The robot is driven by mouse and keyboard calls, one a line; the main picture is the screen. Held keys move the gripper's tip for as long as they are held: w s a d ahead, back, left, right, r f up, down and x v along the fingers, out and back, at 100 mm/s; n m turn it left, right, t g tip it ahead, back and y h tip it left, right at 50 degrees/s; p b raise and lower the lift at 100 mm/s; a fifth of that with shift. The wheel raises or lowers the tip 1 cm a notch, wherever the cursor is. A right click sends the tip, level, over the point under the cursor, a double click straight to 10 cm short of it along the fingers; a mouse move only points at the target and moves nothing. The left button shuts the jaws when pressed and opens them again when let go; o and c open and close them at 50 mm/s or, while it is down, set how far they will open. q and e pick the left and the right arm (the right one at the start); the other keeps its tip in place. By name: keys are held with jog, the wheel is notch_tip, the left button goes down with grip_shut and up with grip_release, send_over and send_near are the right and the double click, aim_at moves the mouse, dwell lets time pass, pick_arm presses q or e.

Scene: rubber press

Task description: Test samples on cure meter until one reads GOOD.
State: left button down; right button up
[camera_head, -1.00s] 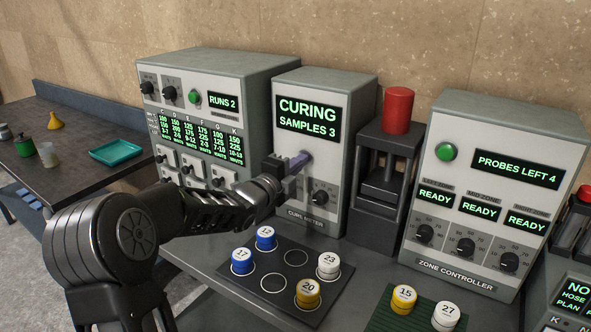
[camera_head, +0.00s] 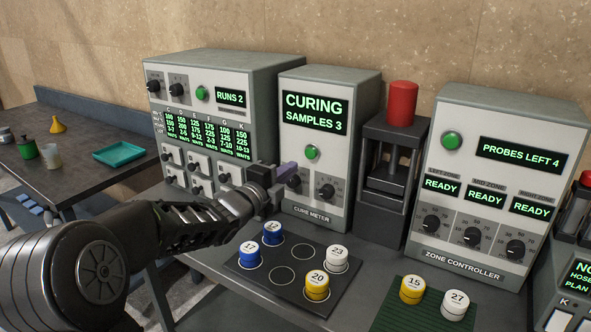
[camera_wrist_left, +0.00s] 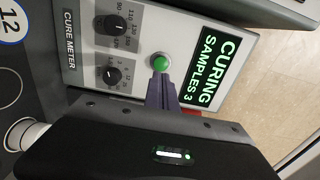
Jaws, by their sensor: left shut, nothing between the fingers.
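The cure meter (camera_head: 352,150) stands at mid-table, its screen (camera_head: 317,110) reading CURING, SAMPLES 3. Its green button (camera_head: 312,152) sits above two dials. My left gripper (camera_head: 287,172) is shut and empty in front of the meter, left of and below the button in the head view. In the left wrist view its closed fingers (camera_wrist_left: 161,92) point toward the green button (camera_wrist_left: 161,63); whether they touch is unclear. Samples 12 (camera_head: 273,232), 17 (camera_head: 250,254), 20 (camera_head: 317,286) and 23 (camera_head: 336,259) stand on the dark mat (camera_head: 283,308). My right gripper is out of view.
Samples 15 (camera_head: 412,289) and 27 (camera_head: 456,305) stand on a green mat (camera_head: 394,316). A press with a red top (camera_head: 402,104) stands right of the meter, then the zone controller (camera_head: 500,118). A RUNS 2 machine (camera_head: 270,78) stands left. A side table holds a teal tray (camera_head: 119,153).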

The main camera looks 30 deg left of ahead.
pick_arm(q)
jog(key=s, duration=0.5)
jog(key=shift+s+r+b, duration=0.1)
jog(key=shift+s+b, duration=0.15)
jog(key=shift+b, duration=0.05)
